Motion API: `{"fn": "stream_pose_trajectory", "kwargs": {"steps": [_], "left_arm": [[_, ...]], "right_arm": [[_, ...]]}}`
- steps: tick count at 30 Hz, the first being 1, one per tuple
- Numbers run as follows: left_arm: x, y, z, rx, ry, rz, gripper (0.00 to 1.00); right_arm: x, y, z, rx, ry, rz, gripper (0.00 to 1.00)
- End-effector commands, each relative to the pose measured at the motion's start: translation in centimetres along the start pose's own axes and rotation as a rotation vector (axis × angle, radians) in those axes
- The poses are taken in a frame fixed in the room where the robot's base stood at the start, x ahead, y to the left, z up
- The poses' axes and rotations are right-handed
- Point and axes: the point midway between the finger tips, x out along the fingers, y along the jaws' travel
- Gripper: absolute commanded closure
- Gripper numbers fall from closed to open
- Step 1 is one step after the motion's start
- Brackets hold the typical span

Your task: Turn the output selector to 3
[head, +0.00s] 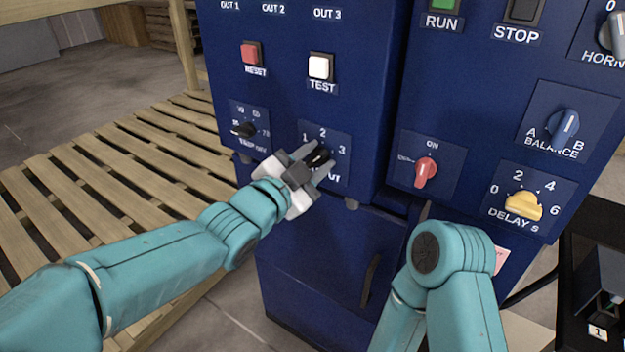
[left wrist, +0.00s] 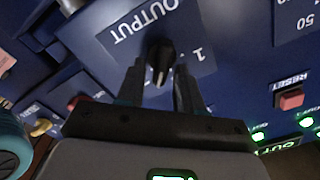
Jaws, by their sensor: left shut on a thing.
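The output selector is a black knob (head: 319,157) on a blue plate marked 1, 2 and 3 (head: 340,172), low on the left cabinet. My left gripper (head: 314,161) has its fingers on either side of this knob and is shut on it. In the left wrist view the knob (left wrist: 160,55) sits between the two fingers (left wrist: 158,82), below the word OUTPUT. Its pale mark points toward the gripper, away from the 1. The 2 and 3 are hidden there, so I cannot tell its exact setting. My right gripper is not in view.
A black trip knob (head: 244,130) is left of the selector; red RESET (head: 250,54) and white TEST (head: 320,67) buttons are above. A red switch (head: 425,172), blue balance knob (head: 564,125) and yellow delay knob (head: 523,206) are right.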

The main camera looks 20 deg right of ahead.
Motion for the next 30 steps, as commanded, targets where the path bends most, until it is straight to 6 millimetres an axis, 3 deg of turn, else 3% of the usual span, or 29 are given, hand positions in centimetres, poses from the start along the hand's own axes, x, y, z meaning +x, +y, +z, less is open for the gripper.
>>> {"fn": "stream_pose_trajectory", "kwargs": {"steps": [1, 3, 12, 30], "left_arm": [[0.0, 0.5, 0.5, 0.038, 0.000, -0.001, 0.94], [0.0, 0.5, 0.5, 0.096, 0.000, 0.000, 0.94], [0.0, 0.6, 0.3, 0.284, -0.002, 0.002, 0.94], [0.0, 0.5, 0.1, 0.380, -0.002, 0.002, 0.94]], "right_arm": [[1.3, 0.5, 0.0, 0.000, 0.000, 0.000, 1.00], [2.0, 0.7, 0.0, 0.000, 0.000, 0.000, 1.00], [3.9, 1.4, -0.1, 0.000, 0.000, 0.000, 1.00], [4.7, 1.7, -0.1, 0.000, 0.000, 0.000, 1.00]]}}
